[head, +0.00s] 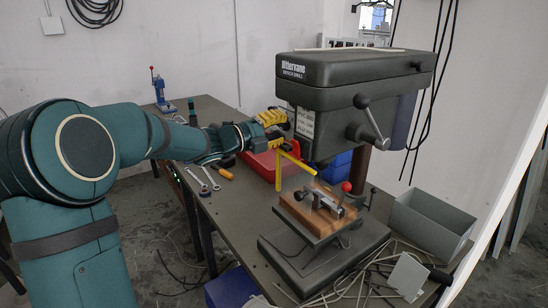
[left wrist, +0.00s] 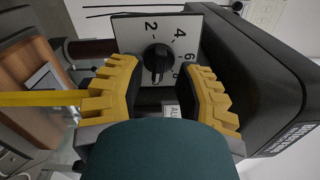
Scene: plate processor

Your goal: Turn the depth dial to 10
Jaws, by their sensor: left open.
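The depth dial (left wrist: 157,58) is a round black knob on a pale plate with the numbers 2, 4, 6 and part of an 8, in the left wrist view. I cannot tell surely which number it points at. The plate is on the head of the dark drill press (head: 345,75). My left gripper (head: 284,130) is at the left side of that head, and the dial is hidden in the head view. In the left wrist view its yellow ribbed fingers (left wrist: 160,85) are open, one on each side of the knob, with gaps between. My right gripper is not in view.
A yellow bar (head: 298,160) sticks out below the press head, close to my left gripper. A wooden block with a clamp (head: 320,203) is on the press table. A red bin (head: 262,163), wrenches (head: 205,180) and a grey box (head: 430,222) stand or lie on the bench.

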